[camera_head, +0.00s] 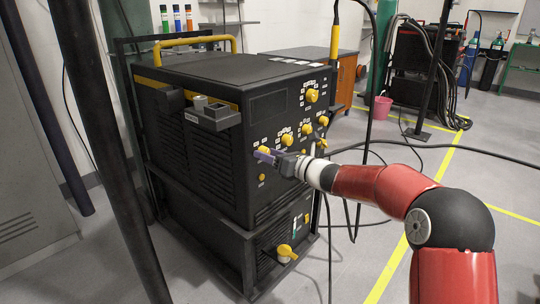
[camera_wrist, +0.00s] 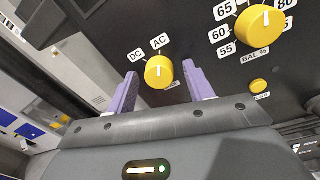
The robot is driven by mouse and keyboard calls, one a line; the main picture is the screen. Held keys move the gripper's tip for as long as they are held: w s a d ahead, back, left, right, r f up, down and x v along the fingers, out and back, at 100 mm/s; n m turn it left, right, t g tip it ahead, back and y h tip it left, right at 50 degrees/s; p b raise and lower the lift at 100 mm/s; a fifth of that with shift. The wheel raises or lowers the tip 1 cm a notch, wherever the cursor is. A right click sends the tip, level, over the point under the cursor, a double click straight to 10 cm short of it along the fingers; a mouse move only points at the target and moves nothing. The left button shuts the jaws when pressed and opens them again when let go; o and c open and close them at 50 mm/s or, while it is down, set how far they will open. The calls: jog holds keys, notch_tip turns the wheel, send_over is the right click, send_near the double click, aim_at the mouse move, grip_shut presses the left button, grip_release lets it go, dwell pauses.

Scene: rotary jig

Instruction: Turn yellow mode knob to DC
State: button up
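The yellow mode knob (camera_wrist: 159,72) is on the black panel in the wrist view, with a DC label (camera_wrist: 136,55) at its upper left and an AC label (camera_wrist: 160,41) above it. A third label at its lower right is partly hidden. The knob's white mark points up, roughly towards AC. My gripper (camera_wrist: 160,69) is open, its purple fingers on either side of the knob with small gaps showing. In the head view the knob (camera_head: 264,150) is partly covered by my gripper (camera_head: 266,156) at the machine's front.
A larger yellow BAL % knob (camera_wrist: 260,26) and a small yellow button (camera_wrist: 258,86) are to the right. The black machine (camera_head: 200,160) carries more yellow knobs on its front. A dark cable (camera_head: 365,90) hangs near my arm. The dark post (camera_head: 100,120) stands at left.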

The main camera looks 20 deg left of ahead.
jog(key=c, duration=0.9)
jog(key=shift+f+n+b, duration=0.1)
jog(key=shift+n+b, duration=0.2)
jog(key=shift+b, duration=0.2)
jog(key=shift+n+h+b, duration=0.4)
jog(key=shift+n+b, duration=5)
jog(key=shift+b, duration=0.65)
